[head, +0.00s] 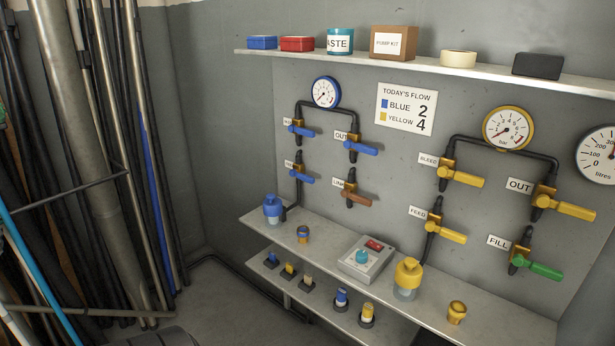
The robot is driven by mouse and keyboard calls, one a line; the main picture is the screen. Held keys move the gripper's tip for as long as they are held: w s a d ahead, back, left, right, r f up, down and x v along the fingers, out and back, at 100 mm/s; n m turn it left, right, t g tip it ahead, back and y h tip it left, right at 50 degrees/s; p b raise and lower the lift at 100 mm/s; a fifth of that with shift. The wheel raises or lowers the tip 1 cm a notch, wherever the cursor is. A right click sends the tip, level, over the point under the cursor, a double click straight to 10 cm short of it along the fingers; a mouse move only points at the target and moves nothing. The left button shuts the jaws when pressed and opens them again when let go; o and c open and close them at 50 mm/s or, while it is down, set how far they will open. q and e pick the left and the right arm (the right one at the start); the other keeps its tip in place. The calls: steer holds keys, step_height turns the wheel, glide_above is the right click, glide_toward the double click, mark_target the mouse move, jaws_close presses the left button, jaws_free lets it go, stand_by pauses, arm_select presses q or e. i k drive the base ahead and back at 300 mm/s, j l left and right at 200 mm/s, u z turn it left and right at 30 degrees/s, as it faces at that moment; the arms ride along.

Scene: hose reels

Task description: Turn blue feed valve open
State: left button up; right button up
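The blue side of the wall has three blue-handled valves in the head view: an upper left one (303,131), a lower left one (302,178) and one labelled OUT (363,148). The labels of both left valves are partly covered and too small to read, so I cannot tell which is the feed. All three handles stick out to the right, sloping slightly down. The lower left valve sits on the black pipe above a blue-capped filter (272,208). The blue gauge (325,92) is above them. Neither of my grippers is in view.
A brown-handled valve (358,199) sits below OUT. Yellow valves, including a labelled FEED (445,233), and a green one (540,268) are at right. A shelf (330,238) with a switch box (367,258) juts out below. Pipes and poles (110,140) crowd the left.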

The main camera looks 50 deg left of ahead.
mark_target(293, 172)
steer(key=u, duration=1.7)
steer(key=i+j+z, duration=0.1)
steer(key=i+j, duration=0.15)
steer(key=i+j+z, duration=0.1)
steer(key=j, duration=0.3)
steer(key=i+j+z, duration=0.1)
steer(key=i+j, duration=0.25)
steer(key=i+j+z, duration=0.1)
steer(key=j, duration=0.25)
steer(key=i+j+z, duration=0.1)
steer(key=i+j, duration=0.2)
steer(key=j, duration=0.1)
